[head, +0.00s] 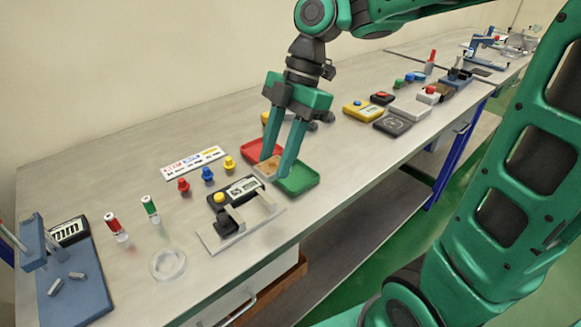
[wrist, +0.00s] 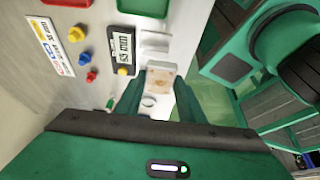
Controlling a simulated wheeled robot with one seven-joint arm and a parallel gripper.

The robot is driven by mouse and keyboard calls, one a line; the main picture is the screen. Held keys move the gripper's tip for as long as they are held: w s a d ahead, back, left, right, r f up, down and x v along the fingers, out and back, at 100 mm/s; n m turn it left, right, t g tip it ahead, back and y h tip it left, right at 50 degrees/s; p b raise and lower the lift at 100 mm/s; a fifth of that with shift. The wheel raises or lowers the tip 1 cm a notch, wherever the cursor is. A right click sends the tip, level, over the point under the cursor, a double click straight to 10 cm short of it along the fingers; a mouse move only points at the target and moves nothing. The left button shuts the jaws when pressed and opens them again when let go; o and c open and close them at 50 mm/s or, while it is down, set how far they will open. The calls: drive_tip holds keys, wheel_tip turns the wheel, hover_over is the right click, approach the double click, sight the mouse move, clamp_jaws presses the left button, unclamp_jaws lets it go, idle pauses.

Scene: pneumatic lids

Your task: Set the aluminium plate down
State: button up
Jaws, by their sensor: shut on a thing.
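My gripper (head: 275,165) points down over the bench and is shut on a small pale plate with tan-brown marks, the aluminium plate (head: 267,168). In the wrist view the plate (wrist: 160,80) shows between the two fingertips (wrist: 158,90). In the head view it overlaps the gap between a red tray (head: 258,150) and a green tray (head: 299,180). I cannot tell its exact height above the bench. The fingers hide part of it.
A black display unit with a yellow button (head: 219,198) and a metal bracket fixture (head: 240,228) stand in front of the trays. Coloured knobs (head: 207,174), a label strip (head: 194,161) and a clear ring (head: 168,264) lie to the left. Several boxes (head: 363,111) stand farther right.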

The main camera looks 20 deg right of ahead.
hover_over(294, 179)
drive_tip(key=d, duration=0.1)
drive_tip(key=f, duration=0.6)
drive_tip(key=shift+w+d+f, duration=0.15)
drive_tip(key=shift+w+f, duration=0.1)
drive_tip(key=shift+f, duration=2.15)
drive_tip(key=o, duration=0.9)
drive_tip(key=shift+f, duration=0.1)
drive_tip(key=v, duration=1.2)
